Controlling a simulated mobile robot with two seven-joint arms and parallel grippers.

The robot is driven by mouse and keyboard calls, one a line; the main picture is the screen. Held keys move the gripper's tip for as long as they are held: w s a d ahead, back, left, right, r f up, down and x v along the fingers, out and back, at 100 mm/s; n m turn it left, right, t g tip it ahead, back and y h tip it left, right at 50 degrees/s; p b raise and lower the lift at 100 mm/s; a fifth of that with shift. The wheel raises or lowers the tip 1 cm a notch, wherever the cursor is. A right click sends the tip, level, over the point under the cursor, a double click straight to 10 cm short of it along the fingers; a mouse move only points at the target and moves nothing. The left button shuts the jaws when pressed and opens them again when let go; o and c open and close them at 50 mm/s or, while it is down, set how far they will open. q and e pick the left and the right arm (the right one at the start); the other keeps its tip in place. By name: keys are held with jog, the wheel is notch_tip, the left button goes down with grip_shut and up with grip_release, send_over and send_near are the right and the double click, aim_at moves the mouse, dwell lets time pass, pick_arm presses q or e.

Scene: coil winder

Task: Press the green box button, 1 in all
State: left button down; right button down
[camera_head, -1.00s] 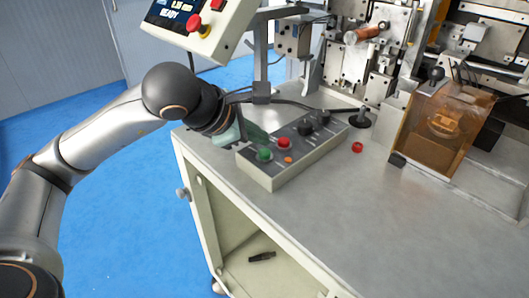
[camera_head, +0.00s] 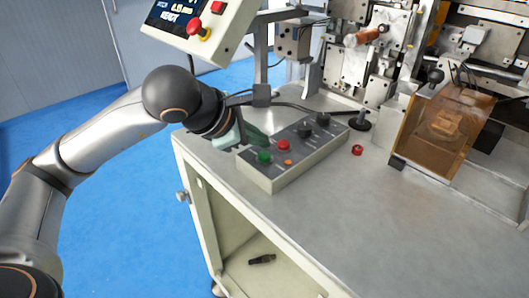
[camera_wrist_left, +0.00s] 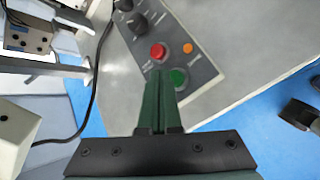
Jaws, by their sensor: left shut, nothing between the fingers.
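The control box (camera_head: 285,170) is a grey box lying on the bench top. Its green button (camera_head: 264,157) is at the near left end, beside a red button (camera_head: 284,146). My left gripper (camera_head: 255,136) is over the box's left side, behind the buttons, partly hidden by its own wrist. In the left wrist view its dark green fingers (camera_wrist_left: 162,80) are together and empty. Their tips show just left of the green button (camera_wrist_left: 179,77) and below the red button (camera_wrist_left: 158,51). Whether they touch the box cannot be told. My right gripper is out of view.
An orange indicator (camera_head: 288,162) and black knobs (camera_head: 305,130) share the box. A cable runs behind it. A pendant with a red stop knob (camera_head: 194,27) hangs above left. A loose red part (camera_head: 357,150) lies to the right. The front of the bench (camera_head: 370,220) is clear.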

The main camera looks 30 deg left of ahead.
pick_arm(q)
jog(key=shift+f, duration=0.15)
dwell(0.7)
jog(key=shift+f+b, duration=0.3)
jog(key=shift+b, duration=0.35)
